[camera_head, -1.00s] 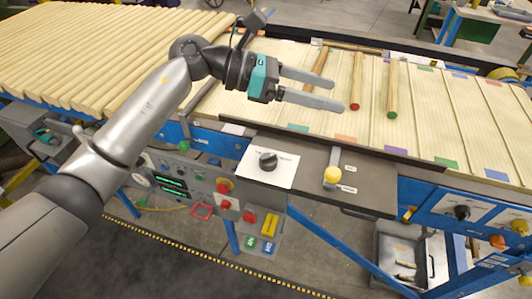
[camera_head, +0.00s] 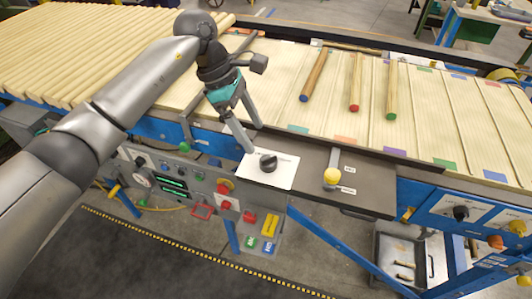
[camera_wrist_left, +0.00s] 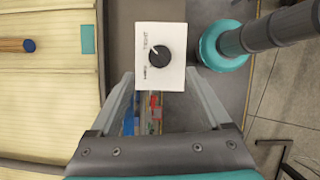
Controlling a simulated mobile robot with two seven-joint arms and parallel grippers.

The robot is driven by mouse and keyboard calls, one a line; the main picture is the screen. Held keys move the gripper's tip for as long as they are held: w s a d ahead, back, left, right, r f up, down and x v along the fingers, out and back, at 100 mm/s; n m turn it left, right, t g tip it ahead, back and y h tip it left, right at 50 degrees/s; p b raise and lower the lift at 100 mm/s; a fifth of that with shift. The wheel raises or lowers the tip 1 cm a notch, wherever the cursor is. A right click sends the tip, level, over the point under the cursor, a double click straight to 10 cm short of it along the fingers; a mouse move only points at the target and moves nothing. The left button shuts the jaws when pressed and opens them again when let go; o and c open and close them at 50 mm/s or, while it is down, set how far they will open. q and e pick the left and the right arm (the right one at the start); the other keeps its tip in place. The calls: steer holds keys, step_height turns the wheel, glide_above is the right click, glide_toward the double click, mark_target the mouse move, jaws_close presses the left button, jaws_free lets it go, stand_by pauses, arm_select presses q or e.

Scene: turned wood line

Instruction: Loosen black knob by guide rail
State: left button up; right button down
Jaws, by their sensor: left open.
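The black knob (camera_head: 267,162) sits on a white label plate (camera_head: 284,178) on the dark panel in front of the conveyor's guide rail (camera_head: 330,142). In the left wrist view the knob (camera_wrist_left: 160,56) has a white pointer mark aimed toward the upper left. My left gripper (camera_head: 253,138) is open and empty, pointing down at the plate's back left side in the head view. In the left wrist view the knob lies beyond the fingertips, between their lines. The fingers appear apart from the knob. My right gripper is out of view.
A yellow knob (camera_head: 332,176) stands on the same panel to the right. Dowels with a blue (camera_head: 313,75), a red (camera_head: 356,80) and a green end (camera_head: 392,90) lie on the slatted belt. A control box with a red button (camera_head: 224,205) hangs below.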

mark_target(266, 157)
arm_select(q)
steer(key=x, duration=0.8)
steer(key=shift+d+f+p, duration=0.1)
steer(key=shift+f+p, duration=0.1)
steer(key=shift+p, duration=0.1)
jaws_close()
